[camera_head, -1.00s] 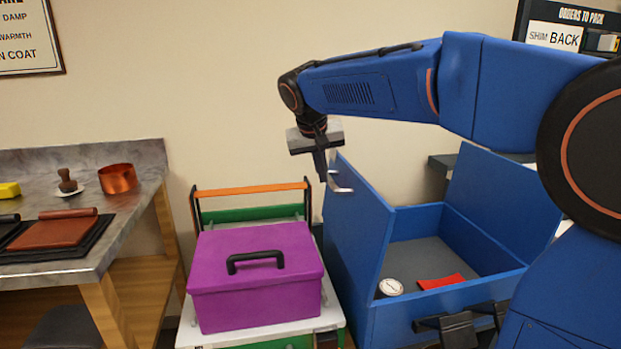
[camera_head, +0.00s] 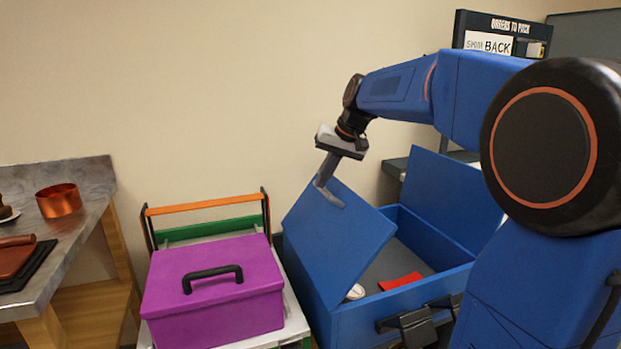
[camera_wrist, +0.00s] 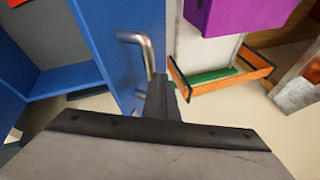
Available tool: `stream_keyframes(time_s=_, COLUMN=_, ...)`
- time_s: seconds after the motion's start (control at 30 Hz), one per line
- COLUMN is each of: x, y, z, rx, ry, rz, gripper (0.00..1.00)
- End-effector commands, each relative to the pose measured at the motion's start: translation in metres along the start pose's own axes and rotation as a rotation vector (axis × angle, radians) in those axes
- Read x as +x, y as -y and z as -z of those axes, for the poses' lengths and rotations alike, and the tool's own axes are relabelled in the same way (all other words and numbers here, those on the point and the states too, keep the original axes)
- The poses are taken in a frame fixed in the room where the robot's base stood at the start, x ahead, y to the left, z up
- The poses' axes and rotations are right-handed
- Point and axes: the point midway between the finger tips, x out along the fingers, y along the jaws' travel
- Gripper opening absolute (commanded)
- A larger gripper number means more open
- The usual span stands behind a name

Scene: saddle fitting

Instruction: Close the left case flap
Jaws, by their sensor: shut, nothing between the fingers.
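The left case flap (camera_head: 338,240) is a blue panel on the left side of the blue case (camera_head: 400,312). It leans inward over the case opening, partly closed, and hides the left part of the interior. A silver handle (camera_wrist: 147,50) sits on the flap. My gripper (camera_head: 321,184) is shut and empty at the flap's upper edge, next to the handle. In the wrist view its fingers (camera_wrist: 160,97) overlap the lower end of the handle; I cannot tell whether they touch it. The right flap (camera_head: 452,195) stands up, open.
Inside the case lie a red item (camera_head: 401,281) and a white round item (camera_head: 356,291), partly hidden by the flap. A purple box (camera_head: 215,290) stands close left of the case, before an orange-railed rack (camera_head: 203,204). A workbench (camera_head: 75,235) is at far left.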

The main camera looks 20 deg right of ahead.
Motion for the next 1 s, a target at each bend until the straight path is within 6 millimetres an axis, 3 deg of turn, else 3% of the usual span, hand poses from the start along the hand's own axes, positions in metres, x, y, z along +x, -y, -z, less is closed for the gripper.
stream_keyframes(time_s=0.57, x=0.017, y=-0.082, z=0.009, rx=0.131, ry=0.061, rz=0.305, gripper=0.00)
stream_keyframes(time_s=1.0, x=0.055, y=-0.151, z=0.007, rx=0.252, ry=0.119, rz=0.605, gripper=0.00)
